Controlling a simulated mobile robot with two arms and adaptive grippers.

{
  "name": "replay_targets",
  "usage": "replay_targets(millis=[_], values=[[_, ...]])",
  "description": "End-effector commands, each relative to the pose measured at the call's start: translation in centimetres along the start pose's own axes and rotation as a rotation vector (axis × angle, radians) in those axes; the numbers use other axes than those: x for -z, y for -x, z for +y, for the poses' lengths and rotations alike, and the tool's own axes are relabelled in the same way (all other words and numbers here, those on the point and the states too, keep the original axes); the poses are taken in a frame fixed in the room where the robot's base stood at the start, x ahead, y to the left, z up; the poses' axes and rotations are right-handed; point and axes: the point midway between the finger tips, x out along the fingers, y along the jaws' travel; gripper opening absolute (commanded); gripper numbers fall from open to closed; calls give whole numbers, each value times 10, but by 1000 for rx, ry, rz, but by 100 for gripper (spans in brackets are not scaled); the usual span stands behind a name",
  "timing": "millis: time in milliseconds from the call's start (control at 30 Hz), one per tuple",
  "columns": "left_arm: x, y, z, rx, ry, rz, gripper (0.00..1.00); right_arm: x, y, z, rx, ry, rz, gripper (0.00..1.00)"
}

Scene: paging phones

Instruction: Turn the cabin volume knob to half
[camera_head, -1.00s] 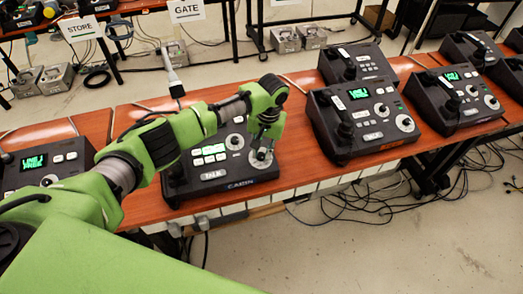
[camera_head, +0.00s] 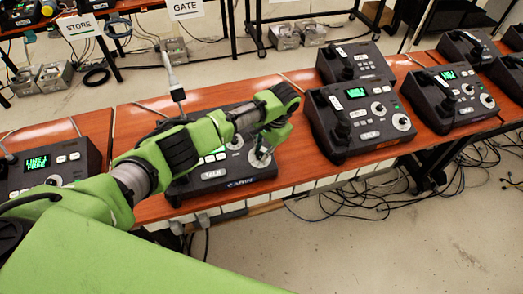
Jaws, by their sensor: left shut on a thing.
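The cabin console (camera_head: 215,186) is a dark box on the orange-brown bench, with a label on its front edge that is hard to read now. My left arm crosses over it and hides much of its face, including most of its green-lit part. My left gripper (camera_head: 262,146) points down at the console's right front corner, shut on the silver volume knob (camera_head: 260,160). The knob's pointer and scale are too small and covered to read. A white TALK button (camera_head: 214,173) shows at the front left of the console. My right gripper is out of view.
A similar console with a green screen (camera_head: 357,92) stands to the right, and another (camera_head: 45,165) to the left. Loose cables (camera_head: 370,205) lie on the floor. Bare bench lies between the consoles.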

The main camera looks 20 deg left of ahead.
Motion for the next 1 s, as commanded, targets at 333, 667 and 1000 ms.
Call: replay_targets(millis=[333,667,1000], values=[[0,0,0,2,-7,1,0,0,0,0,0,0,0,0],[0,0,0,2,-7,1,35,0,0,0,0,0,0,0],[2,17,0,1,-8,4,35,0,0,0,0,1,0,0]])
